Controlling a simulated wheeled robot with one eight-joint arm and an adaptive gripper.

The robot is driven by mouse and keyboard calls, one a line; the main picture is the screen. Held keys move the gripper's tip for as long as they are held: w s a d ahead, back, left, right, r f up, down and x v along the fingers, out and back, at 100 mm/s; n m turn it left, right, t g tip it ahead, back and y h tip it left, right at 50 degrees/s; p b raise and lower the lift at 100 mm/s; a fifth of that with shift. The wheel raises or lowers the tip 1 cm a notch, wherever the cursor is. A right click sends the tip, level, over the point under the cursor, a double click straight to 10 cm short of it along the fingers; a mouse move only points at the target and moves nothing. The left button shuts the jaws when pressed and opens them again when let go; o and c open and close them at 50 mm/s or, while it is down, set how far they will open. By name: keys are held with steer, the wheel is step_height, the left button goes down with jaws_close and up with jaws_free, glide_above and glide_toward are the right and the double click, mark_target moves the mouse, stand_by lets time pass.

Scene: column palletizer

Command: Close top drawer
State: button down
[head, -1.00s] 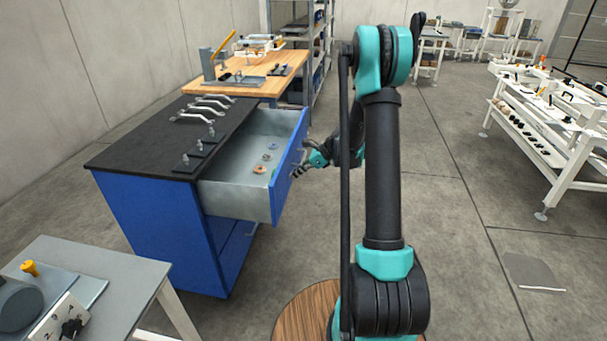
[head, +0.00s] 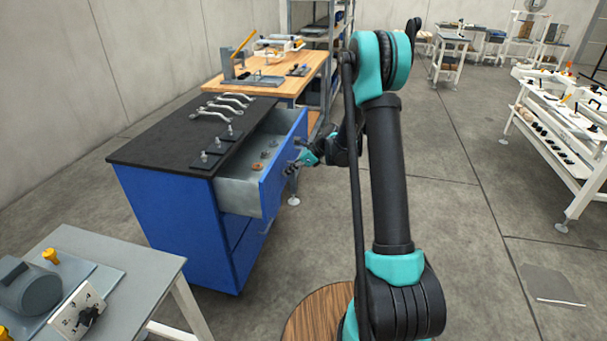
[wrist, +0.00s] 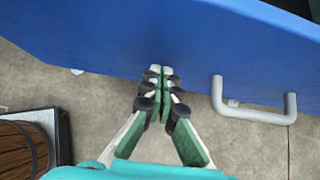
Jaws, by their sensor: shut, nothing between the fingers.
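The blue cabinet (head: 170,213) stands at the left with a black top. Its top drawer (head: 240,193) is pulled part way out, and small parts lie inside its grey tray. The blue drawer front (wrist: 120,35) fills the upper part of the wrist view. A grey bar handle (wrist: 255,112) sticks out from it, right of my gripper. My gripper (wrist: 161,72) is shut and empty, with its fingertips at the drawer front beside the handle. Whether the tips touch the front I cannot tell. In the head view my gripper (head: 290,170) is at the outer side of the drawer front.
Wrenches (head: 222,105) and small fittings lie on the cabinet top. A wooden bench (head: 290,80) stands behind it, and a grey table (head: 135,275) stands at the front left. White racks (head: 560,130) are at the right.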

steer(key=w+a, duration=0.1)
steer(key=a, duration=0.4)
steer(key=w+a, duration=0.2)
steer(key=a, duration=0.4)
steer(key=w+a, duration=0.2)
steer(key=a, duration=0.3)
steer(key=shift+w+a, duration=0.25)
steer(key=shift+a, duration=0.15)
steer(key=shift+w+a, duration=0.1)
steer(key=shift+a, duration=0.2)
steer(key=shift+r, duration=0.1)
